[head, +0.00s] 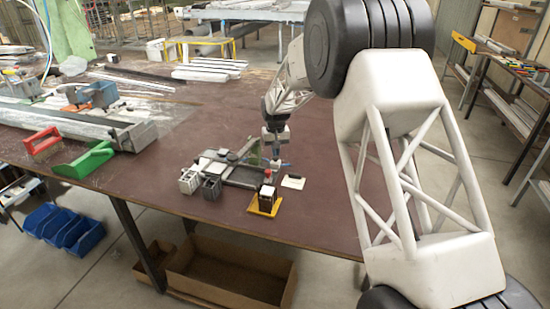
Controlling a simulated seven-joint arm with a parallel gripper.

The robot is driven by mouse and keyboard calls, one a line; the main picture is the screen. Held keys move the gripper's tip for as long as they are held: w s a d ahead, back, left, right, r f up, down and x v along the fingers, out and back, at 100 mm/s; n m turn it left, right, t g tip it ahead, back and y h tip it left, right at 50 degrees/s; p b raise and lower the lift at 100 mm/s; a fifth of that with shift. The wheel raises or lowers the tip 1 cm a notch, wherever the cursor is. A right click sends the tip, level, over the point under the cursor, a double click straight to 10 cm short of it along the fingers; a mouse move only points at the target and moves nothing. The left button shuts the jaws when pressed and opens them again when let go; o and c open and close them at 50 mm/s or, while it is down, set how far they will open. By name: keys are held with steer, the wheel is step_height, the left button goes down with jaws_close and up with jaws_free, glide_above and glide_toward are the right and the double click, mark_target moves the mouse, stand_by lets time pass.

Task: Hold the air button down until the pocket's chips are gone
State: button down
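A grey and black clamp fixture (241,181) sits on the dark red bench top near its front edge. Its pocket and any chips in it are too small to make out. A small red spot (268,172) at the fixture's right side may be the air button. My gripper (276,161) points down just above and behind that spot, at the fixture's right end. I cannot tell whether it touches anything or whether its fingers are open. A small blue part shows beside the fingertips.
A yellow plate (252,209) with a dark, white-topped block (267,195) stands in front of the fixture. The bench (170,190) is bare left of the fixture.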

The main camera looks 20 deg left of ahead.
steer(key=shift+r, duration=2.25)
steer(key=shift+d, duration=0.1)
steer(key=shift+d+r, duration=0.2)
steer(key=s+d+r+m, duration=0.1)
steer(key=s+d+r, duration=0.55)
steer(key=d, duration=0.35)
steer(key=s+d+r+m+t, duration=0.1)
steer(key=s+d+r, duration=0.5)
steer(key=s+d, duration=0.3)
steer(key=s+d+r+m, duration=0.1)
steer(key=s+d+r, duration=0.55)
steer(key=d, duration=0.45)
steer(key=s+d+f+m, duration=0.1)
steer(key=s+d, duration=0.4)
steer(key=s, duration=0.5)
steer(key=s+d+f+m+t, duration=0.1)
steer(key=s+d, duration=0.5)
steer(key=s, duration=0.5)
steer(key=s+d+f+m, duration=0.1)
steer(key=s+d, duration=0.4)
steer(key=s, duration=0.6)
steer(key=shift+s+d+t, duration=0.15)
steer(key=shift+s+t, duration=0.05)
steer(key=shift+t, duration=0.1)
